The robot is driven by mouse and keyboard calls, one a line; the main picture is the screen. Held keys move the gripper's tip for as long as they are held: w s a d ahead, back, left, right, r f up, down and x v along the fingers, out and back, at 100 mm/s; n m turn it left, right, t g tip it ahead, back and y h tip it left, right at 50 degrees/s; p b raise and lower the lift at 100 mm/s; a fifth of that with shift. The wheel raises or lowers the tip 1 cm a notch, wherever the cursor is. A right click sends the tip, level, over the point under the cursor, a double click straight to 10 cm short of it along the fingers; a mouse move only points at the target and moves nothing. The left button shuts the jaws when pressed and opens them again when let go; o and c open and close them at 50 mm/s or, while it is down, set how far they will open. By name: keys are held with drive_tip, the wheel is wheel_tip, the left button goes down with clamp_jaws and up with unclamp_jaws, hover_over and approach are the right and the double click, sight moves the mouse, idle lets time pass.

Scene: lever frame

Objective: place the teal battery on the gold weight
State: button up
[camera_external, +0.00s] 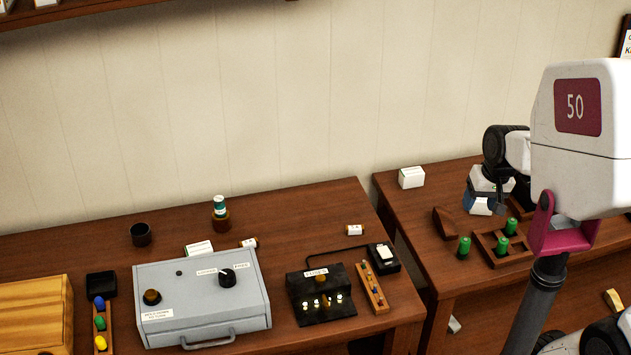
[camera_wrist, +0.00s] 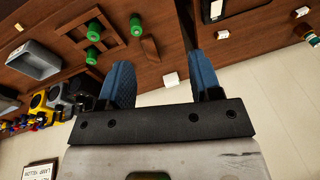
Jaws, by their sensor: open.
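The teal battery (camera_external: 220,206), a short cylinder with a white label band, stands upright on top of a dark amber-gold round piece, which looks like the gold weight (camera_external: 221,223), at the back of the left table. They also seem to show at the right edge of the wrist view, the battery (camera_wrist: 313,40) beside the gold piece (camera_wrist: 303,30). My gripper (camera_wrist: 160,62) is open, its two blue fingers apart with nothing held between them. In the external view my gripper (camera_external: 479,207) is over the right table, well away from the battery.
A grey control box (camera_external: 200,300), a black switch panel (camera_external: 320,295) and a dark cup (camera_external: 141,234) stand on the left table. Label-banded cylinders (camera_external: 249,242) lie near the back. Green cylinders (camera_external: 464,247) and a wooden tray (camera_external: 487,246) are below my gripper. A gap separates the tables.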

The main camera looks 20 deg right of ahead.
drive_tip(key=s+d+f+n+h, duration=0.1)
drive_tip(key=s+d, duration=0.3)
drive_tip(key=s, duration=0.1)
drive_tip(key=shift+s+t+h, duration=0.25)
drive_tip(key=shift+t+h, duration=0.05)
drive_tip(key=shift+f, duration=0.1)
idle(1.0)
